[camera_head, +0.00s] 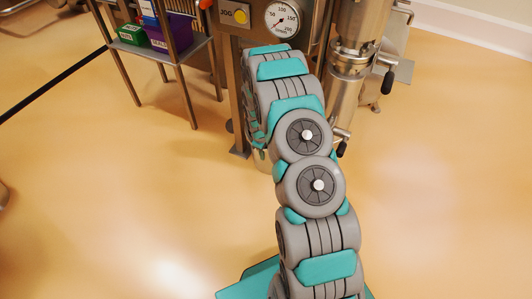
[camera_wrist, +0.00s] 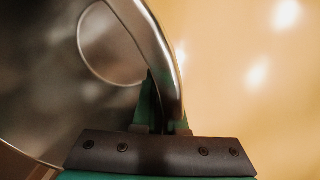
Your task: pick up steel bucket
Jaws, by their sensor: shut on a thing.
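The steel bucket (camera_wrist: 50,80) fills the left of the wrist view, its curved shiny wall and rim seen very close. My gripper (camera_wrist: 157,100) is shut on the bucket's rim, which runs down between the dark fingers. The bucket's far side and base are cut off by the picture's edge.
A machine frame with a pressure gauge (camera_head: 282,18) and a yellow button (camera_head: 241,17) stands behind my arm. A steel vessel (camera_head: 350,60) is to its right. A shelf (camera_head: 150,50) with boxes stands at left. Floor at both sides is clear.

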